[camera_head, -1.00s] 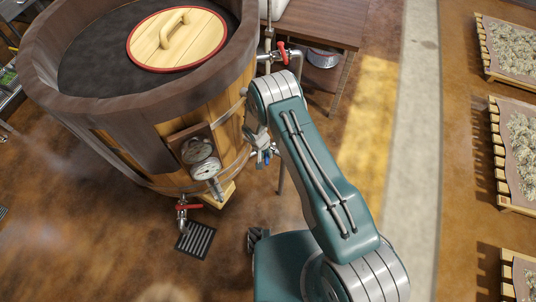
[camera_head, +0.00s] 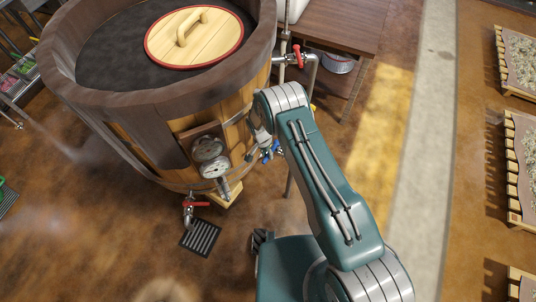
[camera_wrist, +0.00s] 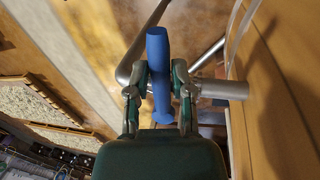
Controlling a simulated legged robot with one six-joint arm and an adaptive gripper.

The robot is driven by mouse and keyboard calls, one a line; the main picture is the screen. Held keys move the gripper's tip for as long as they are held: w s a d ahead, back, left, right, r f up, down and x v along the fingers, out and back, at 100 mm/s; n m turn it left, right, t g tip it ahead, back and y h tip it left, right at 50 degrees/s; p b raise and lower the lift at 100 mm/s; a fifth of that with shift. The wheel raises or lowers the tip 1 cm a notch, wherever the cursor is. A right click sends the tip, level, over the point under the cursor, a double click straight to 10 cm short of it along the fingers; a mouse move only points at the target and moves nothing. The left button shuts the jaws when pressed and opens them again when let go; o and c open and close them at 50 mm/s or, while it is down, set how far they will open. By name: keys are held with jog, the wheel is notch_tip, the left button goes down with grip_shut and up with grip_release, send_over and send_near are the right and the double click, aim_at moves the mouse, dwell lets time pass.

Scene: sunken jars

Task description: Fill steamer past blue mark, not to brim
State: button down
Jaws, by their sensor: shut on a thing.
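The wooden steamer (camera_head: 170,125) is a large tub at the upper left in the head view. A round wooden lid (camera_head: 195,45) with a looped handle lies on its dark top. My gripper (camera_wrist: 160,95) is shut on a blue valve handle (camera_wrist: 157,45) in the wrist view, with a finger on either side. The handle sits by a metal pipe (camera_wrist: 225,88) at the tub's side. In the head view the blue handle (camera_head: 272,150) shows small beside my wrist. I cannot make out a blue level mark or the water level.
Two round gauges (camera_head: 214,168) are on the tub's front. A red-handled valve (camera_head: 297,57) is on the upper right pipe; another red-handled valve (camera_head: 196,204) is low, above a floor grate (camera_head: 200,238). A wooden table (camera_head: 345,35) stands behind. Trays (camera_head: 522,160) line the right.

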jog(key=shift+a+f, duration=0.1)
jog(key=c, duration=0.5)
grip_release()
jog(key=shift+a, duration=0.1)
jog(key=shift+w, duration=0.1)
notch_tip(320, 180, up, 10)
jog(key=shift+f, duration=0.1)
dwell(0.3)
